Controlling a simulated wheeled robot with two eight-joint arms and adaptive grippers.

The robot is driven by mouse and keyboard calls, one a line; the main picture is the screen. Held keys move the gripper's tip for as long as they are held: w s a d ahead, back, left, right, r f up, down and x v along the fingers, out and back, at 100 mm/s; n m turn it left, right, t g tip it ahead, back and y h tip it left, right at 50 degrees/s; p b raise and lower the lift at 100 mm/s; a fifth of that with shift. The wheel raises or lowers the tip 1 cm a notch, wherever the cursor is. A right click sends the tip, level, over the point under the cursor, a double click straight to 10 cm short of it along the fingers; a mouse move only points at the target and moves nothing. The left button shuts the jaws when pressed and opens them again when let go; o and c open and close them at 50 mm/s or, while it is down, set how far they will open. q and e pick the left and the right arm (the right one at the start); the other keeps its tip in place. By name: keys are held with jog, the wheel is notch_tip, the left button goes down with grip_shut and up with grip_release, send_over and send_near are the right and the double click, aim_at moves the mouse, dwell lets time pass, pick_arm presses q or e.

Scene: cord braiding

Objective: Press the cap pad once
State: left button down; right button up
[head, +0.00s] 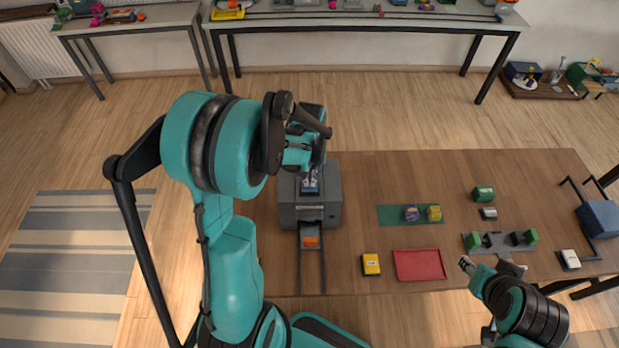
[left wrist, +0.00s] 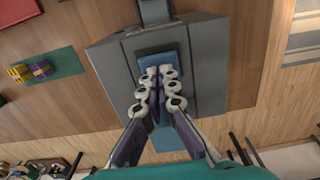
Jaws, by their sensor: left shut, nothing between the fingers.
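A grey box-shaped machine (head: 290,212) stands on the wooden table, left of its middle. In the left wrist view the machine (left wrist: 208,65) bears a blue pad (left wrist: 143,62) on top, which I take for the cap pad. My left gripper (head: 310,184) is over the machine's top, and its closed fingertips show over the blue pad in the left wrist view (left wrist: 159,72). The fingers cover part of the pad. I cannot tell whether they touch it. My right gripper (head: 466,264) is near the table's front edge, away from the machine; its jaws are too small to read.
An orange block (head: 311,242) sits in the rail track at the machine's front. A yellow box (head: 371,264) and a red tray (head: 420,265) lie to the right. A green mat (head: 390,216) bears purple and yellow pieces. A grey fixture with green ends (head: 500,242) is farther right.

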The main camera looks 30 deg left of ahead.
pick_arm(q)
jog(key=shift+f, duration=0.15)
jog(key=shift+f+b, duration=0.75)
jog(key=shift+b, duration=0.1)
jog(key=shift+r, duration=0.1)
notch_tip(320, 180, up, 7)
jog(key=p, duration=0.5)
jog(key=shift+r, duration=0.1)
